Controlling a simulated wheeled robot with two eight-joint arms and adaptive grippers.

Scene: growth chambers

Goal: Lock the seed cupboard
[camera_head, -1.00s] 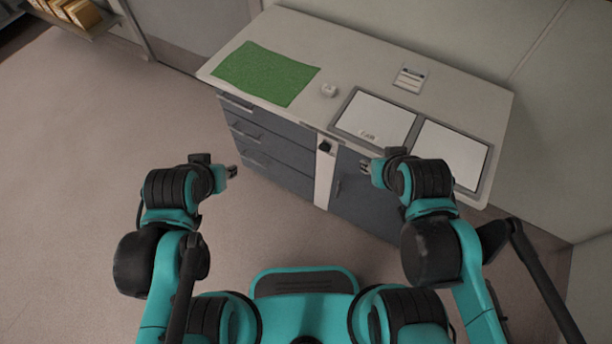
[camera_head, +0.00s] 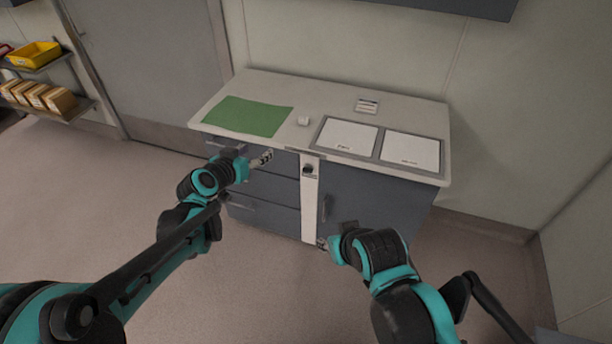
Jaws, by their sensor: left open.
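The seed cupboard is most likely the grey door (camera_head: 368,205) at the lower right of the bench unit; it looks closed. A white strip (camera_head: 310,205) beside it carries a small black lock or knob (camera_head: 308,171) near its top. My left gripper (camera_head: 266,158) is open, in front of the drawers and a little left of the black knob, not touching it. My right gripper (camera_head: 324,243) is low, by the bottom of the white strip; its fingers are too small to tell whether they are open.
The benchtop (camera_head: 290,88) holds a green mat (camera_head: 248,117), a small white object (camera_head: 303,121), a framed pair of white panels (camera_head: 347,136) and a small label card (camera_head: 367,106). Grey drawers (camera_head: 262,188) lie left of the strip. A shelf with a yellow bin (camera_head: 35,54) stands far left. Floor in front is clear.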

